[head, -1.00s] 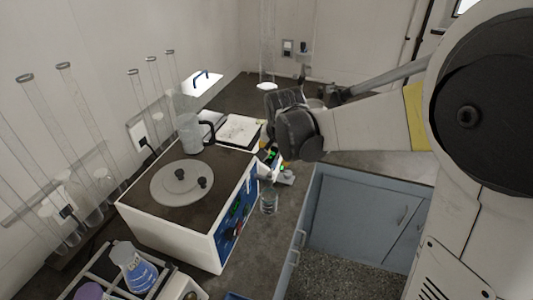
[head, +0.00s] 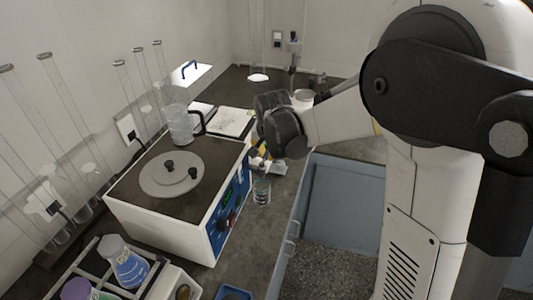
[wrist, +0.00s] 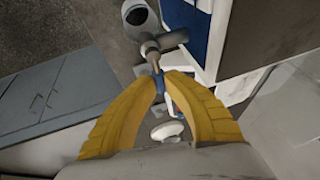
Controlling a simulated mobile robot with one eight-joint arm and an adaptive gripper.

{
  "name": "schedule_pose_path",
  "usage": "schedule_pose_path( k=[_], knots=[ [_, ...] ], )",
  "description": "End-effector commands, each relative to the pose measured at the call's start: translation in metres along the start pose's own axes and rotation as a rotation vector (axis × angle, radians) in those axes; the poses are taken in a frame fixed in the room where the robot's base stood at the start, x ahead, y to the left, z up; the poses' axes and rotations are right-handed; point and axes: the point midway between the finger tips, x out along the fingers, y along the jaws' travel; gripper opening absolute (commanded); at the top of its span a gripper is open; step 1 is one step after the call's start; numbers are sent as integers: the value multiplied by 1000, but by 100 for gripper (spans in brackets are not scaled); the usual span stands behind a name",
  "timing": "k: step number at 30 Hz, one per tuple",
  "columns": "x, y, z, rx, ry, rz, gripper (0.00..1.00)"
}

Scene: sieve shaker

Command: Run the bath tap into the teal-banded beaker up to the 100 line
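The small clear beaker (head: 262,192) with a teal-looking band stands upright on the bench, close to the front of the water bath (head: 160,215). Its water level and markings are too small to read. In the wrist view, its round top seems to show as a dark opening (wrist: 137,14), beside the grey tap (wrist: 151,52). My gripper (wrist: 162,77) has its yellow fingers close together around a narrow blue tap lever (wrist: 157,85), which it appears to pinch. In the head view, the dark gripper body hides most of the tap.
A clear jug (head: 181,128) with a black handle stands behind the bath's lid (head: 171,174). Glass tubes line the left wall. A blue-grey cabinet (head: 335,205) lies right of the bench.

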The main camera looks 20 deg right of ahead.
Motion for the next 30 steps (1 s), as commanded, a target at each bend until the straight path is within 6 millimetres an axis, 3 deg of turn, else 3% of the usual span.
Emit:
schedule_pose_path(
  k=[8,21,30],
  knots=[
    [0,2,1,45,6,20,0],
    [-5,17,5,416,87,174,0],
    [-4,18,5,429,89,179,0]
  ],
)
